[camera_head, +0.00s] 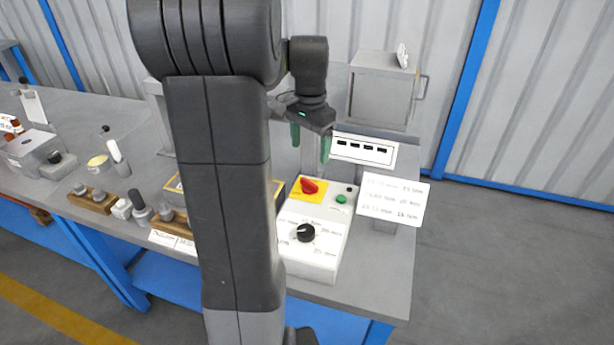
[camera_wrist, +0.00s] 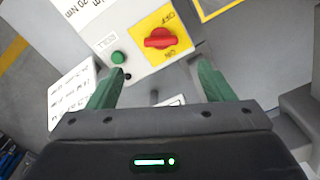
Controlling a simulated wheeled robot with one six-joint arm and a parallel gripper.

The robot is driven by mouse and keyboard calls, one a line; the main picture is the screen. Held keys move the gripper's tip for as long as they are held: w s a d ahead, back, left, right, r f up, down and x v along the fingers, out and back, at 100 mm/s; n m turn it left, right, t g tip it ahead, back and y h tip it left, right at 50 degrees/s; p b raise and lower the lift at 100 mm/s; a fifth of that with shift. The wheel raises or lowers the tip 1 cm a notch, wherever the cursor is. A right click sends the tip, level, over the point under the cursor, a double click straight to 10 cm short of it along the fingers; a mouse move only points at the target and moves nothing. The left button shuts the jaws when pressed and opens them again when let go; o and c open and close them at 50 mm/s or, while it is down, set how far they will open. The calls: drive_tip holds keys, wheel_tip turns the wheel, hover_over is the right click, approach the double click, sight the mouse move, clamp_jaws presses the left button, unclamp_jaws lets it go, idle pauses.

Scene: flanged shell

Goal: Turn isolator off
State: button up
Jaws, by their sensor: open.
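The isolator is a red rotary handle (camera_head: 309,186) on a yellow plate, at the top left of a white control box (camera_head: 325,262). It also shows in the wrist view as a red handle (camera_wrist: 160,39) on a yellow plate (camera_wrist: 172,24) marked OFF and ON. There the handle lies roughly across the picture, and its exact setting is hard to tell. My gripper (camera_head: 310,145) has green fingers, is open and empty, and is above and behind the handle. In the wrist view, my gripper (camera_wrist: 158,90) frames a gap just short of the handle, not touching it.
A green button (camera_head: 341,198) and a black dial (camera_head: 306,232) are on the same box. A tilted printed card (camera_head: 393,198) stands at right, and a socket strip (camera_head: 363,150) and grey cabinet (camera_head: 384,92) stand behind. Several small items crowd the bench at left.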

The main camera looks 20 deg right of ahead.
sight(309, 182)
wheel_tip(309, 182, down, 11)
drive_tip(key=shift+r+b, duration=0.15)
drive_tip(key=shift+b, duration=0.3)
